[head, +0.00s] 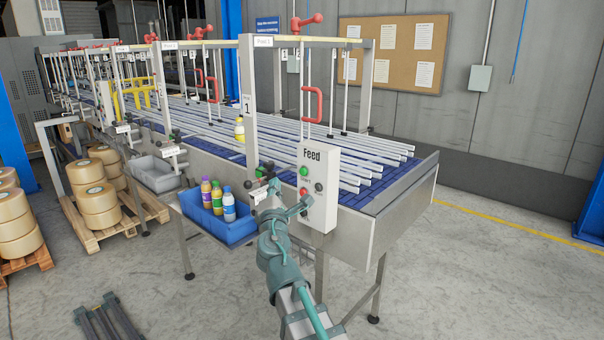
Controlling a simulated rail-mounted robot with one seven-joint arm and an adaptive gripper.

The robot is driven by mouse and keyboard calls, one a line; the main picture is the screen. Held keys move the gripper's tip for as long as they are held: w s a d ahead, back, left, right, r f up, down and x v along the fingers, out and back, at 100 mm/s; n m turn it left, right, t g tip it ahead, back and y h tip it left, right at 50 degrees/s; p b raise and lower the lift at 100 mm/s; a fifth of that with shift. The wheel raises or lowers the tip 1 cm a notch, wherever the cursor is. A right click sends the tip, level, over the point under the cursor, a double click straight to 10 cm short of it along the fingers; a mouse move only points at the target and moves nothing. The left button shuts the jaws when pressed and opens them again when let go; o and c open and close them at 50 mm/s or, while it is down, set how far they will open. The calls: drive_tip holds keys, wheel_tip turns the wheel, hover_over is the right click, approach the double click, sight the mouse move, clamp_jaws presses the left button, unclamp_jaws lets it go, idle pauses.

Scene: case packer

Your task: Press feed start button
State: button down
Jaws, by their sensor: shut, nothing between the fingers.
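The white control box labelled "Feed" (329,200) is mounted on the near end of the conveyor. A green button (304,171) is at its upper left. The small lettering beside the buttons is too small to read.
A grey bin (155,174) is farther left. Conveyor rails (340,165) run behind the box. Floor to the right is clear.

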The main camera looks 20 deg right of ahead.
sight(303, 172)
drive_tip(key=w+d, duration=0.4)
drive_tip(key=d, duration=0.2)
drive_tip(key=shift+w+d, duration=0.15)
drive_tip(key=shift+d, duration=0.05)
drive_tip(key=shift+w+d, duration=0.1)
drive_tip(key=shift+d, duration=0.05)
idle(1.4)
drive_tip(key=shift+w+d, duration=0.1)
drive_tip(key=shift+d, duration=0.05)
